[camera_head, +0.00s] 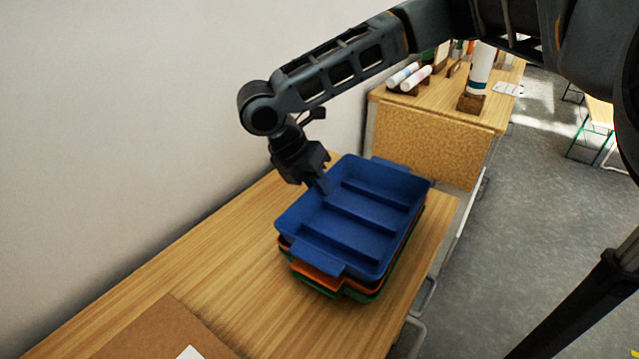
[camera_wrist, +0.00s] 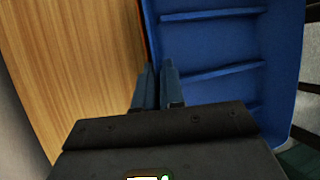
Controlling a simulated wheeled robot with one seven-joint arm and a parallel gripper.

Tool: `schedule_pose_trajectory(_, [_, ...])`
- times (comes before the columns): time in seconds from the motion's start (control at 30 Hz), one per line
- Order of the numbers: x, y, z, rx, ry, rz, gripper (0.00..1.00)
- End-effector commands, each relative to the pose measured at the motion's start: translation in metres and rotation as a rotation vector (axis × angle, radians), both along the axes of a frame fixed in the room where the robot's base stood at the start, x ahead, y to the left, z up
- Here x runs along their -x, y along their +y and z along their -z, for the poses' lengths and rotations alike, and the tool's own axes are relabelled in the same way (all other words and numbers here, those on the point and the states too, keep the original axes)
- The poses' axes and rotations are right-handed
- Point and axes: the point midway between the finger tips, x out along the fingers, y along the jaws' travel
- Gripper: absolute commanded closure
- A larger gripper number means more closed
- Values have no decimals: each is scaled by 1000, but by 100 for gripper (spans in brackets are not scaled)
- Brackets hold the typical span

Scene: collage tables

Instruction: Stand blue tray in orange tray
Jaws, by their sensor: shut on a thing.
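The blue tray (camera_head: 358,215) lies on top of the orange tray (camera_head: 318,278), with its ridged inside facing up. Most of the orange tray is hidden beneath it; an edge and a handle show at the front.
A green tray (camera_head: 335,289) lies under the orange one on the wooden table (camera_head: 240,262). A brown board (camera_head: 165,335) lies at the front left. The wall borders the table's left side. A second table (camera_head: 440,105) behind carries white rolls (camera_head: 410,76) and other items.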

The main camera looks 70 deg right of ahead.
Motion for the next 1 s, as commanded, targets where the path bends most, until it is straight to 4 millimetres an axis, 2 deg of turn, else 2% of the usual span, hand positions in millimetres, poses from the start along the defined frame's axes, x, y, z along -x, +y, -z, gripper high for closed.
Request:
schedule_pose_trajectory(0.07, [3, 1, 6, -6, 7, 2, 100])
schedule_pose_trajectory(0.1, [3, 1, 7, -6, 7, 2, 91])
schedule_pose_trajectory(0.37, [3, 2, 8, -8, 7, 2, 66])
schedule_pose_trajectory(0.77, [1, 3, 4, -10, 5, 1, 66])
schedule_pose_trajectory(0.87, [-4, 7, -8, -9, 2, 0, 66])
schedule_pose_trajectory(1.0, [-15, 16, -35, -6, 2, 0, 66])
